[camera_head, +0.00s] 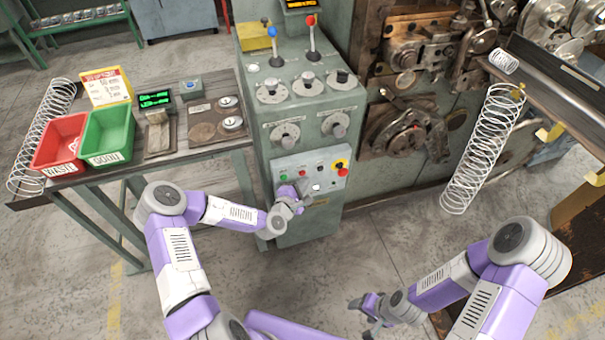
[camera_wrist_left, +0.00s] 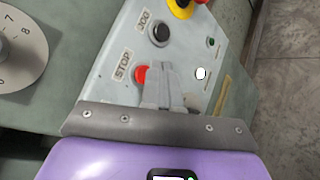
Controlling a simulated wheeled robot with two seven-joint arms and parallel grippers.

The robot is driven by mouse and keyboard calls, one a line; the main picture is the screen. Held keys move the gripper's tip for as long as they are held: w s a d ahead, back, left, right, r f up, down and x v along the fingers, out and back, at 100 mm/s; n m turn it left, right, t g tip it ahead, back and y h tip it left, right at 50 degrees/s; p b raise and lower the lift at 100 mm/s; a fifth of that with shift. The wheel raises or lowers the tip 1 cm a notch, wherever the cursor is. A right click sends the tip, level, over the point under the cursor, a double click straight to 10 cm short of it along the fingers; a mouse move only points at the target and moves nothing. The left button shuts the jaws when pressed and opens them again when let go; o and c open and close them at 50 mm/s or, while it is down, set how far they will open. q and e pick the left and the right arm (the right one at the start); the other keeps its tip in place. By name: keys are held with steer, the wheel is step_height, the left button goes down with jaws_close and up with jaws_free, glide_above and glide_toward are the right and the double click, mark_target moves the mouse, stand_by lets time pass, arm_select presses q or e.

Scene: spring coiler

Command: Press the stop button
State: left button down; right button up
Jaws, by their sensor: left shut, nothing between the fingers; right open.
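The red stop button (camera_wrist_left: 140,75) shows in the left wrist view beside its STOP label, partly covered by my fingers. It also shows small in the head view (camera_head: 302,173) on the sloped control panel of the grey-green cabinet. My left gripper (camera_wrist_left: 162,72) is shut and empty, its fingertips over the panel right at the button's edge. In the head view my left gripper (camera_head: 304,186) is just in front of the panel. I cannot tell whether the fingers touch the button. My right gripper (camera_head: 367,304) is open and empty, low over the floor.
A red emergency knob on yellow (camera_head: 341,168) and a black JOG button (camera_wrist_left: 160,35) are on the same panel. A white button (camera_wrist_left: 201,73) lies right of my fingers. Dials and levers stand above. A side table (camera_head: 165,160) with red and green bins is left.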

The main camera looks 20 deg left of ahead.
arm_select(q)
steer(key=s+d, duration=0.2)
steer(key=s, duration=0.2)
steer(key=shift+s+d+p, duration=0.1)
steer(key=shift+d+p, duration=0.2)
steer(key=shift+d, duration=0.1)
stand_by(0.6)
steer(key=s+d+f+m+g+h, duration=0.3)
steer(key=s+d+f+m+g, duration=0.55)
steer(key=s+m, duration=0.4)
steer(key=s+a+f+m+g, duration=0.1)
steer(key=s+m+g, duration=0.2)
steer(key=s, duration=0.4)
steer(key=s+a+f+m+g+y, duration=0.1)
steer(key=s+a+m+g, duration=0.1)
steer(key=s, duration=0.4)
steer(key=shift+s+f+m+g, duration=0.35)
steer(key=shift+m+g, duration=0.2)
steer(key=shift+m, duration=0.5)
